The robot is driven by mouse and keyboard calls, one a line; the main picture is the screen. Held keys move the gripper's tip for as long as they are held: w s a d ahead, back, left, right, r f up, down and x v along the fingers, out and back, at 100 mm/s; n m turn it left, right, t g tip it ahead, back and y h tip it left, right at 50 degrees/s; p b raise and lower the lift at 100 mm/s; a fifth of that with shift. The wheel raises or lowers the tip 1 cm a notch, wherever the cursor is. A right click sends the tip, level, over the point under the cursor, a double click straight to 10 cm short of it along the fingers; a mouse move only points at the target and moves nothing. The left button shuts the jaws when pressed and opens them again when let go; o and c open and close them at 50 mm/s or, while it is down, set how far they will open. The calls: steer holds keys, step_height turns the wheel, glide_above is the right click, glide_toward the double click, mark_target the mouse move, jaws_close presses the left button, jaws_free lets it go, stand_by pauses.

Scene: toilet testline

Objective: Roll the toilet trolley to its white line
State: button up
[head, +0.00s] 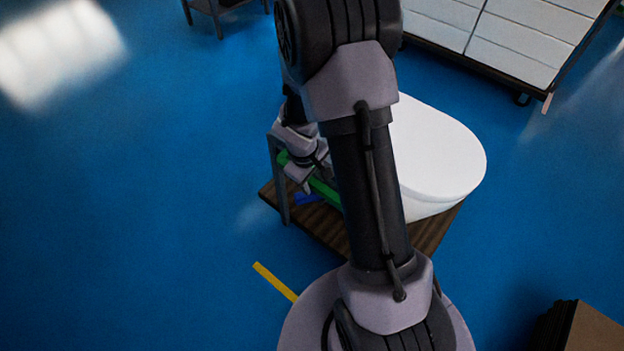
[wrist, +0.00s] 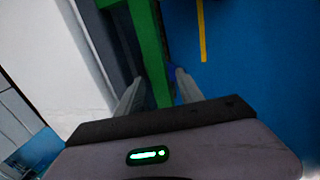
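The toilet trolley has a dark wooden deck (head: 432,232) carrying a white toilet (head: 440,150), partly hidden behind my arm. A green handle bar (head: 325,190) runs along its left side, beside a grey upright post (head: 278,180). My gripper (head: 300,182) is at this bar. In the wrist view the green bar (wrist: 148,45) passes between my two fingers (wrist: 160,82). A gap shows between the bar and the right finger, so the fingers look open around it. I see no white floor line; a yellow strip (head: 275,282) lies on the floor.
A wheeled rack with white panels (head: 520,40) stands at the back right. Dark furniture legs (head: 218,22) show at the top left. A brown box-like object (head: 590,330) is at the lower right. The blue floor (head: 130,200) on the left is clear.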

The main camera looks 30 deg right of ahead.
jaws_close()
stand_by(1.3)
